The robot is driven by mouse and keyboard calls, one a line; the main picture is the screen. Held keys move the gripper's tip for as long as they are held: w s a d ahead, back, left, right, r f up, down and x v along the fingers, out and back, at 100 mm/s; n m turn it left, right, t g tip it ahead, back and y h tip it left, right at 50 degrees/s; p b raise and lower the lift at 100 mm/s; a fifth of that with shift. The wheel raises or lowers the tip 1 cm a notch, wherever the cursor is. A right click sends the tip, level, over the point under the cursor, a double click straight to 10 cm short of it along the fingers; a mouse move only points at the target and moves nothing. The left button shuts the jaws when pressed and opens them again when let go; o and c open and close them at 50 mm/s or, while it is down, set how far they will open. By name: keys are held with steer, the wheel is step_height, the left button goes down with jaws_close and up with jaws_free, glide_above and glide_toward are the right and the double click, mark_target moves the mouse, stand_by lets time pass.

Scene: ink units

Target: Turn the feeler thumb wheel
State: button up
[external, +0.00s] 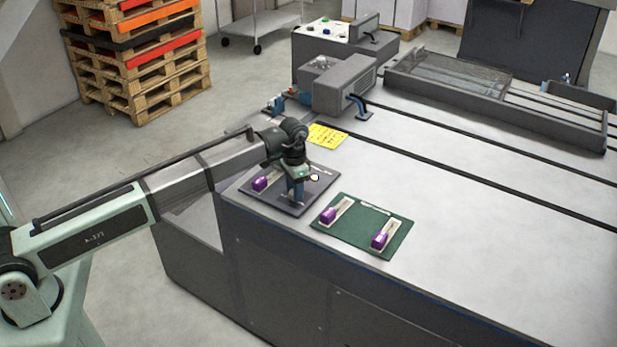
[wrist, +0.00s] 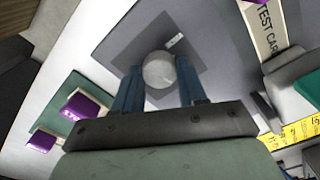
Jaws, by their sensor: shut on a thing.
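A round pale grey wheel (wrist: 158,70), which I take to be the thumb wheel, shows in the wrist view over a dark grey plate (wrist: 222,52). My gripper (wrist: 159,76) has its two blue fingers on either side of the wheel and is shut on it. In the external view my gripper (external: 297,196) points down onto the dark plate (external: 290,208) near the machine's front left corner. The wheel is not clearly visible there, behind or between the fingers.
A green plate (external: 350,240) with two more purple-ended strips lies to the right. A yellow sheet (external: 327,134) and a grey machine head (external: 340,85) stand behind.

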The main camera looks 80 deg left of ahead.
steer(key=shift+m, duration=1.7)
steer(key=o, duration=1.1)
steer(key=shift+c, duration=0.2)
step_height(320, 180, up, 14)
